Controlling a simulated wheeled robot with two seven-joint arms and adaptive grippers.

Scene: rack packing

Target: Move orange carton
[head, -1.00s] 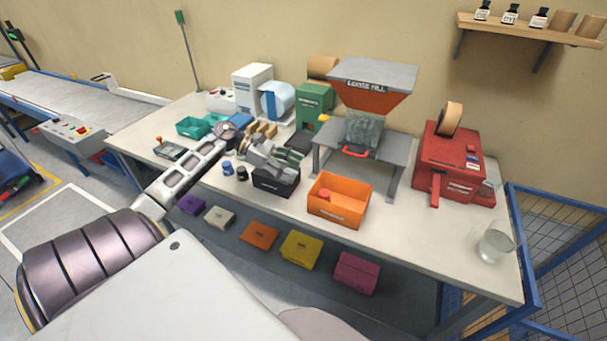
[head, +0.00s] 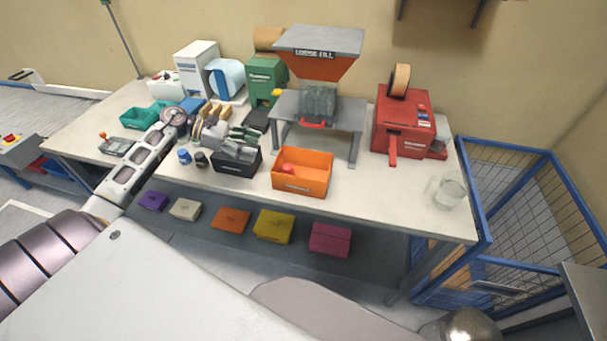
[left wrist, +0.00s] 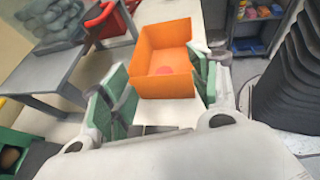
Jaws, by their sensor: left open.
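An orange open-topped bin (head: 302,172) stands near the front edge of the table with a small red object (head: 288,168) inside. A flat orange carton (head: 231,220) lies on the shelf under the table, between a cream one and a yellow one. My left gripper (head: 249,143) is above the black bin (head: 237,164), left of the orange bin. In the left wrist view its green-padded fingers (left wrist: 160,85) are apart with nothing held. The orange bin (left wrist: 168,85) shows beyond and between them there. My right gripper is not seen.
A purple (head: 154,201), a cream (head: 185,209), a yellow (head: 274,226) and a magenta carton (head: 330,239) share the lower shelf. The loose-fill hopper (head: 318,55) and a red machine (head: 404,125) stand behind. A glass jar (head: 449,192) is at the right end; a blue mesh cage (head: 520,200) stands beyond.

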